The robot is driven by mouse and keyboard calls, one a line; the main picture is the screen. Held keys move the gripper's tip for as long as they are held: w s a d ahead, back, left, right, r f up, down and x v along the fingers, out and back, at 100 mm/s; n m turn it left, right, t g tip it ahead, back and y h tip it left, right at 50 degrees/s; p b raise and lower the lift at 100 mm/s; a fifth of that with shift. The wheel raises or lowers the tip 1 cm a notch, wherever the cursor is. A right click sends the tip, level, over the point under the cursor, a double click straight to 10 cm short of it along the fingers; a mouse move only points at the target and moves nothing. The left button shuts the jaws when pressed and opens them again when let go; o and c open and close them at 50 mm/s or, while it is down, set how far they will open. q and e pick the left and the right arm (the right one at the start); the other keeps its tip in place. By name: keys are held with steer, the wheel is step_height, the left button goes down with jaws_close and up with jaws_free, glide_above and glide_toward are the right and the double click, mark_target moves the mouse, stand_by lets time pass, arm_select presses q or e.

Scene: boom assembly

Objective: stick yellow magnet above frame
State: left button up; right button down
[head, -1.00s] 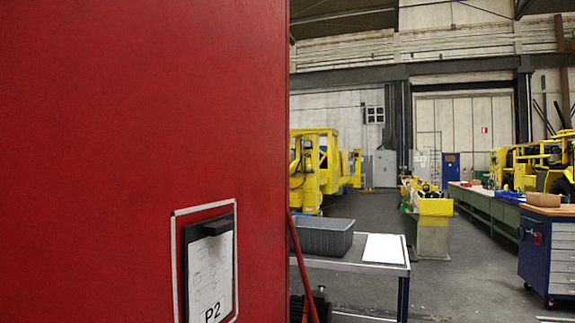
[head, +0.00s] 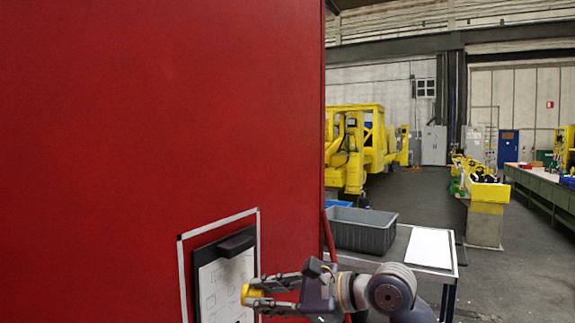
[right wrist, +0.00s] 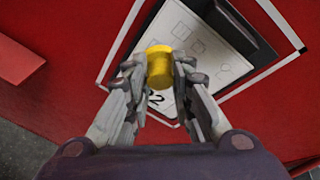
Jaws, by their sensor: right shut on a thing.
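The yellow magnet (head: 252,294) is a small round piece held between the fingertips of my right gripper (head: 262,292). In the right wrist view the yellow magnet (right wrist: 160,68) sits between both fingers of my right gripper (right wrist: 158,82), which is shut on it. The frame (head: 218,225) is a white outline on the red wall, around a dark clipboard with a printed sheet (head: 225,280). The magnet is in front of the sheet's lower part, inside the outline as seen. I cannot tell whether it touches the sheet. My left gripper is out of view.
The red wall (head: 150,120) fills the left and is bare above the frame. A grey bin (head: 362,232) and a white sheet (head: 430,248) lie on a table (head: 395,250) to the right. Yellow machines (head: 355,145) stand farther back.

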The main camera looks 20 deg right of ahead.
steer(key=w+d+r+m+t+h+p, duration=0.1)
steer(key=d+r+h+p, duration=0.15)
steer(key=r, duration=0.85)
steer(key=w+d+r+m+t+h+p, duration=0.1)
steer(key=d+r+t, duration=0.15)
steer(key=r, duration=0.85)
steer(key=shift+g, duration=0.35)
steer(key=shift+w+a+f+p, duration=0.1)
steer(key=shift+w+a+p, duration=0.55)
steer(key=shift+w+a, duration=0.65)
steer(key=shift+w+a+f+p, duration=0.1)
steer(key=shift+w+a+p, duration=0.75)
steer(key=shift+w, duration=0.7)
steer(key=shift+w+a+f+p, duration=0.1)
steer(key=shift+w+a+p, duration=0.4)
steer(key=shift+w+a, duration=0.9)
steer(key=shift+w+r, duration=0.1)
steer(key=c, duration=1.3)
jaws_free()
steer(key=shift+d, duration=0.1)
